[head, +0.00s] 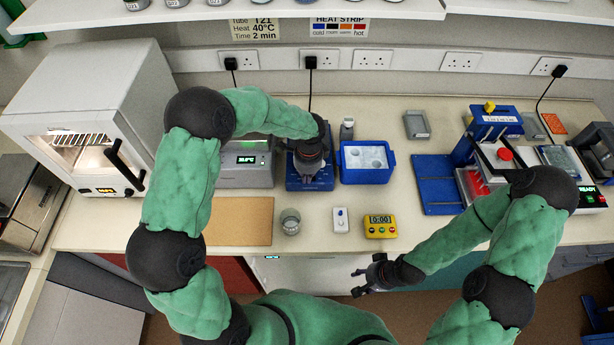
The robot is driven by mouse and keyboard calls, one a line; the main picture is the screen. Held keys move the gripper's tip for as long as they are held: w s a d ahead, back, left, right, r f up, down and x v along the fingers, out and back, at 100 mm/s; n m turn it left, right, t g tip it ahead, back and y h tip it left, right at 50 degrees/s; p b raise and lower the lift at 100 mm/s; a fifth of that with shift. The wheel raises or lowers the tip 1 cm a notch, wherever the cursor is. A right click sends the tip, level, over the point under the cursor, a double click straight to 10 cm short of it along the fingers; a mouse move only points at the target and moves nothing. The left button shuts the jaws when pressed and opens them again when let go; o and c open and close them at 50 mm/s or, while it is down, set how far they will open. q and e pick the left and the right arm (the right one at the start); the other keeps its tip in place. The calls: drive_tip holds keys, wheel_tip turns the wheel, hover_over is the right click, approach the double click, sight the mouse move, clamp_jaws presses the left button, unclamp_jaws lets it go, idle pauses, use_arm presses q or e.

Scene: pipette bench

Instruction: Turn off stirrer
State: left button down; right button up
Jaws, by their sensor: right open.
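A blue device (322,182), which looks like the stirrer, stands on the bench at the middle, with a dark front edge. My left gripper (309,158) points down right over it and hides most of its top and any controls there. Its fingers are too small and dark to tell whether they are open or shut, or whether they touch the device. My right gripper (366,283) is open and empty, in front of the bench edge, well away from the device.
A blue tub (367,178) stands close right of the device, a grey unit with a display (249,172) close left. A glass beaker (290,221), a white remote-like object (340,219) and a yellow timer (380,227) stand in front. A brown board (243,221) lies front left. Bench right of the timer is clear.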

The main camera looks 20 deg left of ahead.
use_arm(q)
drive_tip(key=shift+s+d+f, duration=0.25)
drive_tip(key=shift+s+f, duration=0.05)
drive_tip(key=shift+f, duration=0.1)
drive_tip(key=shift+w+d, duration=0.1)
drive_tip(key=shift+d, duration=0.15)
drive_tip(key=shift+w+d, duration=0.1)
drive_tip(key=shift+d, duration=0.25)
drive_tip(key=shift+r, duration=0.15)
drive_tip(key=r+p, duration=0.2)
drive_tip(key=r, duration=0.1)
drive_tip(key=r+p, duration=0.1)
drive_tip(key=shift+w+d+r, duration=0.15)
drive_tip(key=shift+w+r, duration=0.15)
wheel_tip(320, 180, up, 10)
drive_tip(key=shift+w, duration=0.15)
